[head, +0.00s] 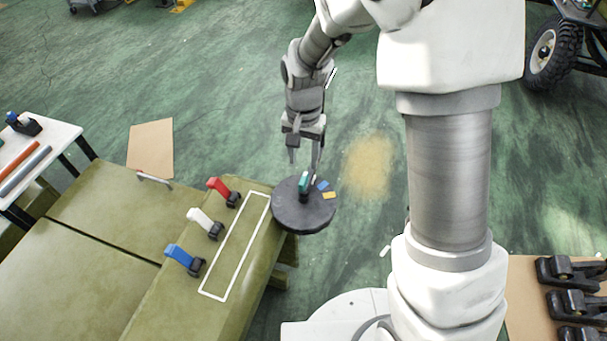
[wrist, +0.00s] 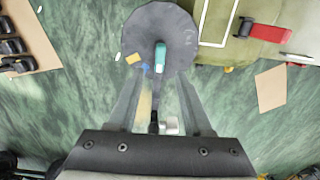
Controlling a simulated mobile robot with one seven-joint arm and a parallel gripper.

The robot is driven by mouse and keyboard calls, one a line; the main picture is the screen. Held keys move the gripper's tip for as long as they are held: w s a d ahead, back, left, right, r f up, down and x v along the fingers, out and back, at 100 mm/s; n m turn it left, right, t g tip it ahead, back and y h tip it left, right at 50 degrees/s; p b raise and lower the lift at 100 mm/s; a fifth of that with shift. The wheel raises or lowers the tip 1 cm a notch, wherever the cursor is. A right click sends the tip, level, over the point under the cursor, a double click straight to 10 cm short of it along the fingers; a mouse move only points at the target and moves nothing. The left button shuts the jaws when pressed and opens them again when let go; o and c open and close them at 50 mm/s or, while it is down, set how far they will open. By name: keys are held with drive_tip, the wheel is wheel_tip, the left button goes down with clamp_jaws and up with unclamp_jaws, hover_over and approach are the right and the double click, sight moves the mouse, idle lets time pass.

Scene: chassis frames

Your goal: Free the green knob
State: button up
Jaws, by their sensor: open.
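The green knob (head: 304,181) stands up from a round dark disc (head: 289,214) at the end of the olive bench. In the wrist view the green knob (wrist: 160,54) shows near the middle of the disc (wrist: 180,22), on a dark stem or lever. My gripper (head: 304,160) is above the disc in the head view, its fingers pointing down towards the knob. In the wrist view my gripper (wrist: 160,95) is open, with the fingers apart on either side of the knob's line. I cannot tell whether anything touches the knob.
Blue and yellow patches (head: 325,190) lie on the disc beside the knob. Open green floor lies beyond the disc.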

sight(303, 178)
wheel_tip(303, 178, down, 7)
drive_tip(key=shift+f, duration=0.1)
idle(0.3)
clamp_jaws()
